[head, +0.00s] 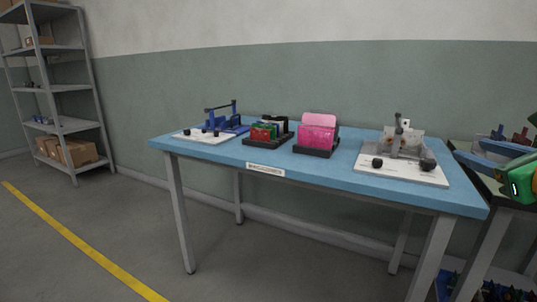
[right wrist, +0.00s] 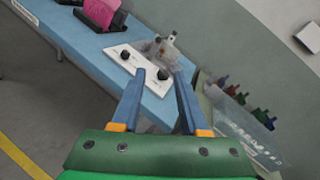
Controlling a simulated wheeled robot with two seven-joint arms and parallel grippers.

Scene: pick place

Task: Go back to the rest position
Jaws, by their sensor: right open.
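My right gripper (head: 470,151) comes in at the right edge of the head view, just past the right end of the blue table (head: 330,172). It is green with two blue fingers. In the right wrist view the two fingers (right wrist: 159,76) stand apart with nothing held between them. Beyond them lies the white board (right wrist: 118,50) with black knobs and a grey clamp-like fixture. The same board (head: 400,172) sits on the right part of the table in the head view. My left gripper is in neither view.
The table also bears a pink item (head: 318,132) in a black holder, a holder with red and green pieces (head: 264,133), and another white board (head: 203,137) with a blue fixture. A bin with coloured pieces (right wrist: 240,115) stands beside the table. A grey shelf (head: 65,88) stands far left.

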